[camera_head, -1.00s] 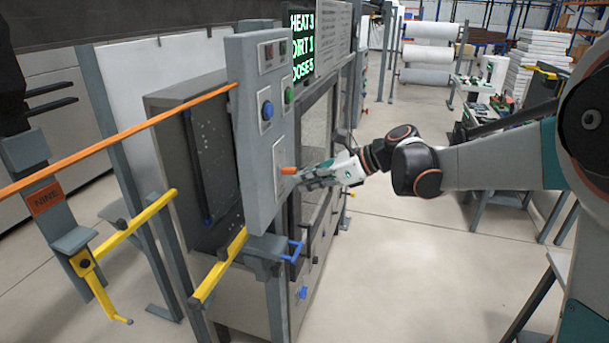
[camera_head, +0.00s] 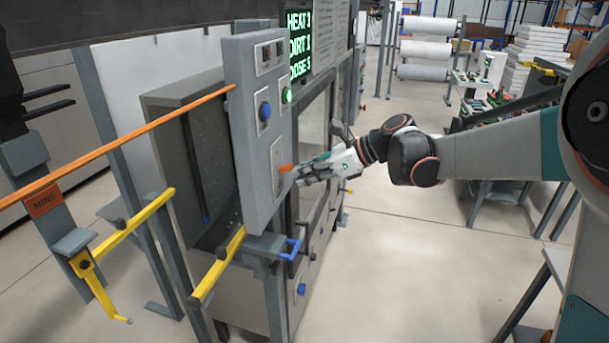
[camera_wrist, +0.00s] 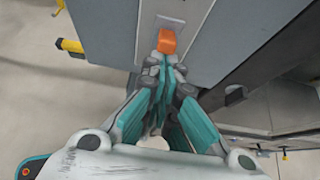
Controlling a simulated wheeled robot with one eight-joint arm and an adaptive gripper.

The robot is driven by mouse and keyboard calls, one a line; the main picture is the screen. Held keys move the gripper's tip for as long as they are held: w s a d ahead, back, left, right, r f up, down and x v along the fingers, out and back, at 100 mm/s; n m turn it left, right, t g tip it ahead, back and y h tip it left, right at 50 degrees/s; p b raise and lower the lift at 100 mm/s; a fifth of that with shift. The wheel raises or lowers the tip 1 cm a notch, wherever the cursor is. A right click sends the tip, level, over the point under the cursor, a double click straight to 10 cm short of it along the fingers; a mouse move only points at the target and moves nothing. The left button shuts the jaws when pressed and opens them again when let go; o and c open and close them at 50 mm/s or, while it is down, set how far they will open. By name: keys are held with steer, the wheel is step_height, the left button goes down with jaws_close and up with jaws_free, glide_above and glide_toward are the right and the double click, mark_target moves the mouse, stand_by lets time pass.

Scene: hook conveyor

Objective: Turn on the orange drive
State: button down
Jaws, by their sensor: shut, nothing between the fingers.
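The orange drive lever (camera_head: 285,167) is a small orange handle on a light plate low on the grey control panel (camera_head: 255,200). It points out from the panel and tilts slightly upward. In the wrist view the orange handle (camera_wrist: 167,41) is just beyond the fingertips. My gripper (camera_head: 300,176) is shut and empty, with its tips close beside the lever, at its lower right in the head view. In the wrist view my gripper (camera_wrist: 168,62) has its tips right by the handle; I cannot tell if they touch it.
A blue button (camera_head: 265,111) and a glowing green button (camera_head: 287,96) sit higher on the panel. A green-lettered display (camera_head: 300,45) stands behind. An orange rail (camera_head: 120,140) and yellow bars (camera_head: 145,215) lie left. Floor at right (camera_head: 400,270) is clear.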

steer(key=shift+w+r, duration=0.1)
step_height(320, 180, down, 4)
steer(key=d+b, duration=0.1)
steer(key=b, duration=0.2)
steer(key=a+r+v, duration=0.1)
steer(key=v, duration=0.9)
steer(key=shift+d+r+p, duration=0.2)
steer(key=shift+r+p, duration=0.15)
steer(key=shift+r, duration=0.05)
